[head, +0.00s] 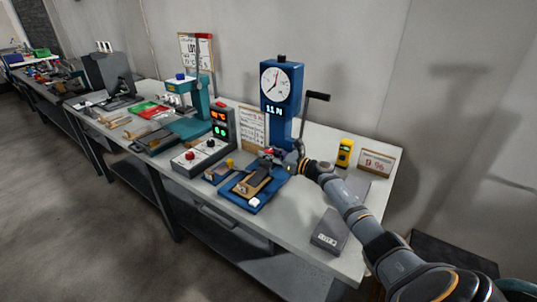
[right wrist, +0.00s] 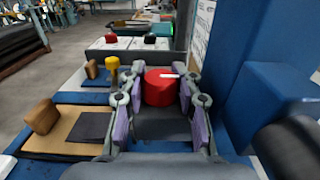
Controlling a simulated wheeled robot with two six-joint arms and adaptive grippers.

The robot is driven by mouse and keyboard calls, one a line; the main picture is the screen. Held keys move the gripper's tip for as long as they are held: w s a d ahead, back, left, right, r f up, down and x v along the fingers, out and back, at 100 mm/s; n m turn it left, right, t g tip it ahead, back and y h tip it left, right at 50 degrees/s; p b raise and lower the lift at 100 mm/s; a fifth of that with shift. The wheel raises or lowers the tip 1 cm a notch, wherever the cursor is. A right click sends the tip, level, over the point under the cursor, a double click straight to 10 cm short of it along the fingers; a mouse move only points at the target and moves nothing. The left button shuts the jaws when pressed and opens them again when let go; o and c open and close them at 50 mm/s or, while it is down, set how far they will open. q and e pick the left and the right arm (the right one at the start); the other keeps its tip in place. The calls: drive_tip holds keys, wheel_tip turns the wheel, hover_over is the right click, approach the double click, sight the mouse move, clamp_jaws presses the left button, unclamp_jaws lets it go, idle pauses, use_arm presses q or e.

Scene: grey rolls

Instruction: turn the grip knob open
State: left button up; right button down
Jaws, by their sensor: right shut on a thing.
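The grip knob is a red round knob (right wrist: 160,88) with a white mark on its top, centred in the right wrist view. My right gripper (right wrist: 158,100) has its grey and purple fingers on both sides of the knob and is shut on it. In the head view the right gripper (head: 276,156) is at the front of the blue stand (head: 281,98), which carries a round dial (head: 274,80) and a lit display. The knob shows there only as a small red spot (head: 267,151), partly hidden by the gripper. My left gripper is not in view.
A blue base (head: 262,202) with a brown and dark block lies in front of the stand. A crank handle (head: 318,97) sticks out at right. A control box (head: 222,128), a yellow device (head: 345,152) and a grey box (head: 329,231) stand on the table. The front right tabletop is mostly clear.

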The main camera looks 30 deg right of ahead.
drive_tip(key=shift+f, duration=0.1)
drive_tip(key=c, duration=1.2)
unclamp_jaws()
drive_tip(key=v, duration=1.2)
